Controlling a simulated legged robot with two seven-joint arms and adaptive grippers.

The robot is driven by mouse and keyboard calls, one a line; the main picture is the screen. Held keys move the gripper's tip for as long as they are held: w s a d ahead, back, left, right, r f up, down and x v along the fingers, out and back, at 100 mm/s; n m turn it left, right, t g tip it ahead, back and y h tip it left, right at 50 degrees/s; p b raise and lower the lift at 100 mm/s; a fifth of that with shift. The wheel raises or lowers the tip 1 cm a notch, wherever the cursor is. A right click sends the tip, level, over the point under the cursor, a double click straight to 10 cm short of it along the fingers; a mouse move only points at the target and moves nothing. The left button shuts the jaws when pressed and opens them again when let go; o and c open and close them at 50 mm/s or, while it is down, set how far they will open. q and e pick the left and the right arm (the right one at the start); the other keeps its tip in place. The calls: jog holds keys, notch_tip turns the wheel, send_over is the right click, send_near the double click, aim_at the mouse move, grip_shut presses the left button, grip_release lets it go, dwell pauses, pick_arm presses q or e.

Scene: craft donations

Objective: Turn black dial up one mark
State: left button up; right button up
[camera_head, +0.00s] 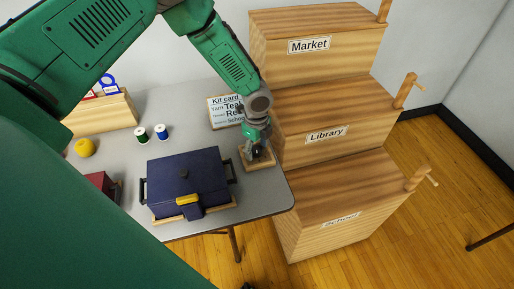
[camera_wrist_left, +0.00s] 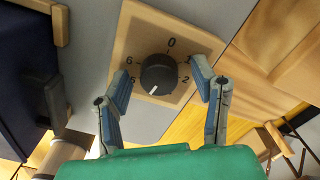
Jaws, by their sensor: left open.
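The black dial (camera_wrist_left: 158,75) is round and sits on a square wooden plate (camera_wrist_left: 140,34) with numbers around it, a 0 at the top. Its white pointer line points down and slightly left in the left wrist view; the mark beside it is hard to read. My left gripper (camera_wrist_left: 161,72) is open, with one blue-grey finger on each side of the dial; I cannot tell whether they touch it. In the head view, my left gripper (camera_head: 257,149) is over the wooden plate (camera_head: 265,164) at the table's right edge and hides most of the dial. My right gripper is not in view.
A dark blue lidded box (camera_head: 187,178) with a yellow latch stands left of the dial. A sign board (camera_head: 225,111) stands behind. Wooden bins labelled Market, Library (camera_head: 325,134) and School stand right. Two thread spools (camera_head: 161,132) and a yellow ball (camera_head: 85,148) are further left.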

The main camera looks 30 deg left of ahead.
aim_at(257, 148)
pick_arm(q)
jog(key=shift+f, duration=0.1)
jog(key=c, duration=1.1)
jog(key=shift+n, duration=1.1)
jog(key=o, duration=1.1)
jog(key=shift+r, duration=0.5)
notch_tip(257, 148, up, 11)
jog(key=shift+w, duration=0.1)
